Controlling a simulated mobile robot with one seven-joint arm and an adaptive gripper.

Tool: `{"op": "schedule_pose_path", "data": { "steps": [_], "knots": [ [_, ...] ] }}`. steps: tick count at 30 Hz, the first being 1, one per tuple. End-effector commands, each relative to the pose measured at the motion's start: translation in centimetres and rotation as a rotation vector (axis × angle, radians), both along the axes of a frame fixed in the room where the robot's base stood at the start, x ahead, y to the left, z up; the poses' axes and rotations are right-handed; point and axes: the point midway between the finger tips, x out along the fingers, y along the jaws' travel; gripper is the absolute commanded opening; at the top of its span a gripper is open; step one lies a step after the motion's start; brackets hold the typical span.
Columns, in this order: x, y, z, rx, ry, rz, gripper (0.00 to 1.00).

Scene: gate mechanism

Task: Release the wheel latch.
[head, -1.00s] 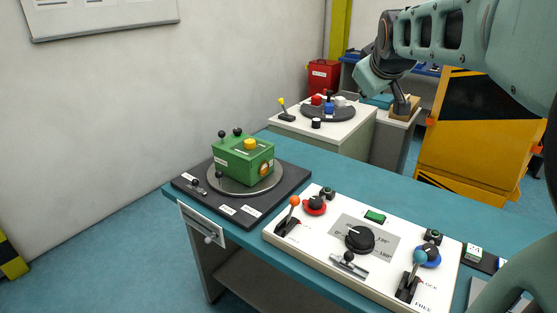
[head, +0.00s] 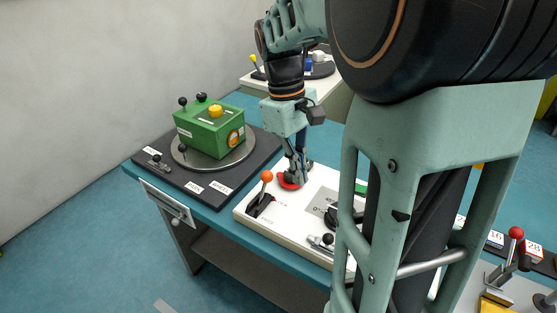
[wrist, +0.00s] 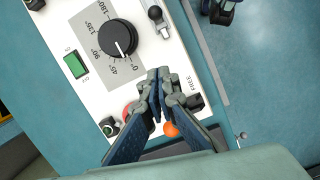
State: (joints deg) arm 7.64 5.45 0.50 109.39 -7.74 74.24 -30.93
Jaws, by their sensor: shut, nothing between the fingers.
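The white control panel (head: 285,222) lies on the teal bench. A black dial (wrist: 117,38) with an angle scale sits mid-panel; its pointer is near 0°. Beside it is a small grey bolt with a black knob (wrist: 156,14), also seen in the head view (head: 326,240). A lever with an orange ball (head: 266,176) stands at the panel's left end; its ball shows in the wrist view (wrist: 171,130), with FREE printed near its base. My gripper (head: 299,178) is shut and empty, pointing down by the red-collared knob (head: 288,182). The fingers (wrist: 159,76) partly hide that knob and the lever.
A green box (head: 212,130) on a round plate stands left of the panel. A green switch (wrist: 75,65) and a small round button (wrist: 109,125) are on the panel. My arm hides the panel's right part in the head view. A side table stands behind.

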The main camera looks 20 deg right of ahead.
Motion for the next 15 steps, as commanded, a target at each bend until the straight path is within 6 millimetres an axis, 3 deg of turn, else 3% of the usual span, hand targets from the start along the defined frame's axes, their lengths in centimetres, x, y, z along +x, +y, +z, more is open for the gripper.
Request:
{"op": "schedule_pose_path", "data": {
  "steps": [4, 15],
  "knots": [
    [-0.93, 0.33, -0.21, 0.007, 0.039, 0.001, 0.0],
    [-0.96, 0.3, -0.62, 0.007, 0.037, 0.001, 0.0]
  ]
}}
